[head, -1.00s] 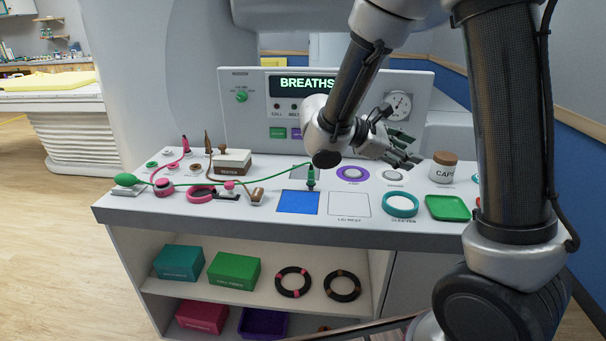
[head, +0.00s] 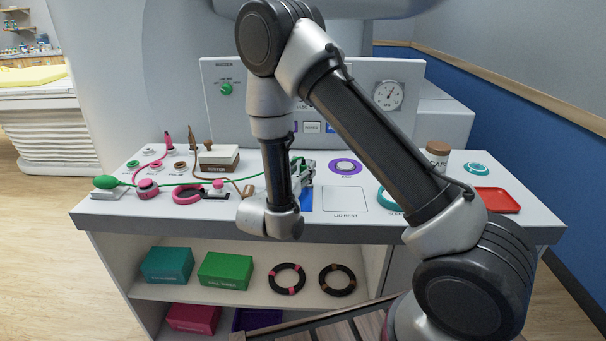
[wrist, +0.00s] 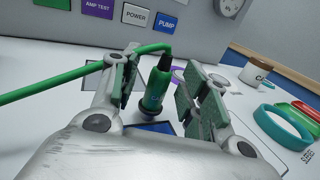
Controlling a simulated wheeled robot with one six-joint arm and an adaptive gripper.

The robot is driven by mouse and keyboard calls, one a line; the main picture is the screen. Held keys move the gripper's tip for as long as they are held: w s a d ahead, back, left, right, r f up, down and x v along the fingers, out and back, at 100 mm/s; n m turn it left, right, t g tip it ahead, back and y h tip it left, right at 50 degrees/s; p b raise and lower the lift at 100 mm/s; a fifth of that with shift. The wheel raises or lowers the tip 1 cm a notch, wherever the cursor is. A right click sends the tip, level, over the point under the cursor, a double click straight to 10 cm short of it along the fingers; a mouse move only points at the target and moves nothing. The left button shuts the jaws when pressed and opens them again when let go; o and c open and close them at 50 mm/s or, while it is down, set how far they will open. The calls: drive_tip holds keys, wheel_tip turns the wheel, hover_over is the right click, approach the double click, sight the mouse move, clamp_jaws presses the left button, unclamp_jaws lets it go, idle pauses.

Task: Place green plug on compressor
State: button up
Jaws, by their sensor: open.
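The green plug (wrist: 155,88) stands upright in the wrist view, with a dark top and a green cable (wrist: 75,72) running off left. My gripper (wrist: 158,92) is open, with one finger on each side of the plug. Gaps show between the plug and both fingers. In the head view my gripper (head: 304,174) is low over the console beside the blue square (head: 306,202), and my arm hides the plug. The cable's other end is by a green bulb (head: 105,182) at the left. I cannot read any label naming the compressor.
The upright panel (head: 225,110) stands behind the console top (head: 400,228). The purple ring (head: 345,167), lid rest (head: 345,199), teal ring (wrist: 283,127), labelled jar (head: 437,154) and red tray (head: 497,200) lie to the right. A tester box (head: 218,160) and cables are at left.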

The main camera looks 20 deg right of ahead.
drive_tip(key=shift+x, duration=1)
clamp_jaws()
